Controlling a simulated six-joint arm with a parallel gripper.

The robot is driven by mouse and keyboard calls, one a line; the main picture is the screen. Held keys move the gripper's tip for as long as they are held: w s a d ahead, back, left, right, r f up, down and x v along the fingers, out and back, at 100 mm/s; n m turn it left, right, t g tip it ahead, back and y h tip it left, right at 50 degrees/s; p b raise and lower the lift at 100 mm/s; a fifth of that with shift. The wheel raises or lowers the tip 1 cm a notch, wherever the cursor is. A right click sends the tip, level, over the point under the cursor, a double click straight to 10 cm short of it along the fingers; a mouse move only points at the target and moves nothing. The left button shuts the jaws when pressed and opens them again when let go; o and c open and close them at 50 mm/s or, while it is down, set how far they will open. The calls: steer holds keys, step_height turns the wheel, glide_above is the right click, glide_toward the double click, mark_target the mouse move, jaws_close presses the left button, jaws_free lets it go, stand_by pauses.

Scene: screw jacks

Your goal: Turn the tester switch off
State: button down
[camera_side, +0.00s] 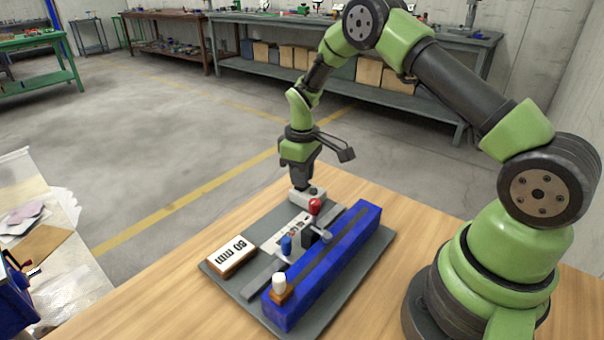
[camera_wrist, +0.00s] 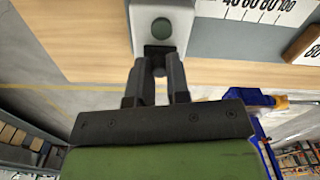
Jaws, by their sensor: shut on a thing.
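The tester switch is a light grey box (camera_side: 316,194) at the far end of the grey plate. It also shows in the wrist view (camera_wrist: 143,32), with a round dark green lamp (camera_wrist: 161,28) and a black slot below it. My gripper (camera_side: 301,183) points down at the box's left part. In the wrist view my gripper (camera_wrist: 158,72) has its fingers close together at the slot, shut on the dark switch lever, which is mostly hidden between them. I cannot tell the lever's tilt.
On the grey plate (camera_side: 352,283) stand a blue rail (camera_side: 335,262), a red knob (camera_side: 315,206), a blue knob (camera_side: 286,244), a white knob (camera_side: 279,281) and a block marked 80 mm (camera_side: 231,256). A number scale (camera_wrist: 262,10) lies beside the switch. Wooden table (camera_side: 150,300) is clear at left.

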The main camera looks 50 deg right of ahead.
steer(key=shift+n, duration=0.3)
steer(key=c, duration=1.1)
jaws_free()
steer(key=shift+r, duration=0.1)
step_height(320, 180, up, 10)
